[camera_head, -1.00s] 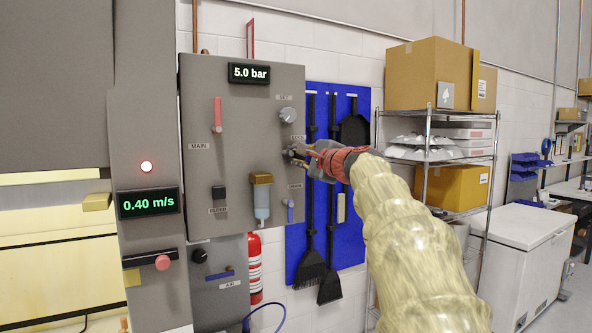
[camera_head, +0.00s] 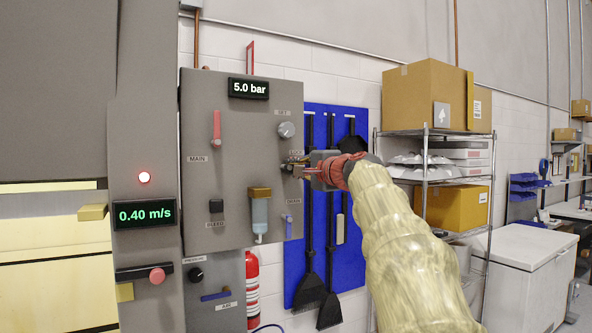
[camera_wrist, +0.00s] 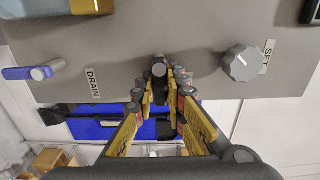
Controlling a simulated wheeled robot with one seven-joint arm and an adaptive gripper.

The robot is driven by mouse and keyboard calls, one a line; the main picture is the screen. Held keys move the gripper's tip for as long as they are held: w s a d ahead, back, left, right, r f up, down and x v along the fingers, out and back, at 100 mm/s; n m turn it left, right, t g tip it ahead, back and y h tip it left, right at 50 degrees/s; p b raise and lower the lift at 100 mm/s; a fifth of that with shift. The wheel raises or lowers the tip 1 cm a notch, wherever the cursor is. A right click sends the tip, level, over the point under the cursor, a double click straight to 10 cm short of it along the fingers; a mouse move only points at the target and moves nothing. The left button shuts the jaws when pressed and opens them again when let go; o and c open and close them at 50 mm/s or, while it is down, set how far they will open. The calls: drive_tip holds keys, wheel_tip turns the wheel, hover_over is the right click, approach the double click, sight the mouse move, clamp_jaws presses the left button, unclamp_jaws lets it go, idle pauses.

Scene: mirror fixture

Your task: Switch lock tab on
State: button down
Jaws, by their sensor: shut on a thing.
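The lock tab (camera_wrist: 159,67) is a small dark grey round-ended piece on the grey panel (camera_head: 240,130), at the panel's right edge. In the head view, it sits just under the LOCK label and is mostly hidden by my gripper (camera_head: 296,168). In the wrist view, my gripper (camera_wrist: 163,84) has its yellow-and-dark fingers on either side of the tab. The fingertips are close together and shut on it. Whether the tab has turned cannot be made out.
A SET knob (camera_head: 286,130) is above the tab and a blue DRAIN lever (camera_head: 289,227) below. A filter bowl (camera_head: 260,213), red MAIN lever (camera_head: 217,127) and black BLEED knob (camera_head: 216,206) share the panel. A blue tool board (camera_head: 325,260) hangs to the right.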

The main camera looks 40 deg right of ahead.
drive_tip(key=c, duration=1.8)
unclamp_jaws()
drive_tip(key=v, duration=1.2)
drive_tip(key=shift+f, duration=0.1)
